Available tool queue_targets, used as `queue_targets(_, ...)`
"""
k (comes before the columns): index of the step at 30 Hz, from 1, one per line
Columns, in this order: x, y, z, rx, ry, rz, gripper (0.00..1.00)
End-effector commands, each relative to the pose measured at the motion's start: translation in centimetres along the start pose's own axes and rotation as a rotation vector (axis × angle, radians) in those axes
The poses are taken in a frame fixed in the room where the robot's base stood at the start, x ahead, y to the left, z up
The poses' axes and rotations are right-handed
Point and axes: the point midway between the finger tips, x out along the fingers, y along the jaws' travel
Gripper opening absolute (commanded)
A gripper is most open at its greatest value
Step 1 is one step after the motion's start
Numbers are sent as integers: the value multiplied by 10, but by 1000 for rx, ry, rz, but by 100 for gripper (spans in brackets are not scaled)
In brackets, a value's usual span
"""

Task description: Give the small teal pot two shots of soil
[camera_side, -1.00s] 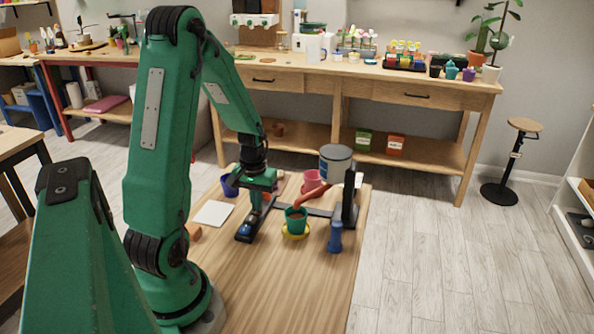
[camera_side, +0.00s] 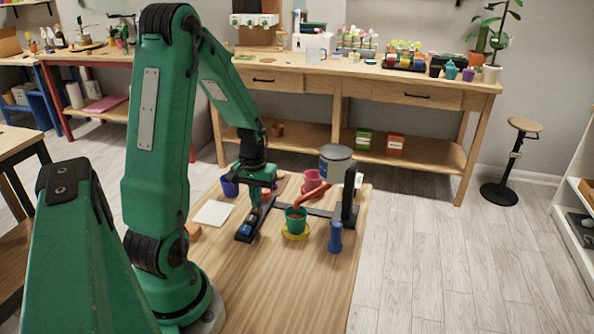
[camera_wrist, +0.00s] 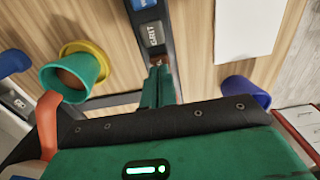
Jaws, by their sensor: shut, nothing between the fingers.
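The small teal pot (camera_side: 296,222) stands upright on a yellow saucer (camera_side: 296,236) below the red spout (camera_side: 312,192) of the soil dispenser (camera_side: 335,165). Brown soil shows inside it, also in the wrist view, where the pot (camera_wrist: 70,78) and saucer (camera_wrist: 98,52) are left of my gripper. My gripper (camera_side: 254,207) is shut and empty, pointing down over the dark bar with a blue pad (camera_side: 247,228), left of the pot. In the wrist view my closed fingertips (camera_wrist: 158,70) are just by the bar's labelled pads (camera_wrist: 151,32); contact is unclear.
A white card (camera_side: 212,213) lies left of the bar. A blue upright object (camera_side: 335,237) stands right of the teal pot. The front of the wooden table (camera_side: 290,285) is clear.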

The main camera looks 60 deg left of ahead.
Motion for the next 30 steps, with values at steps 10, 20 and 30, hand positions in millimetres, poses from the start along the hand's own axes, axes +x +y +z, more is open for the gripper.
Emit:
queue_targets(10,-56,0,-4,0,16,1,0)
queue_targets(20,-104,0,-4,0,16,1,0)
queue_targets(30,-118,0,-4,0,13,1,0)
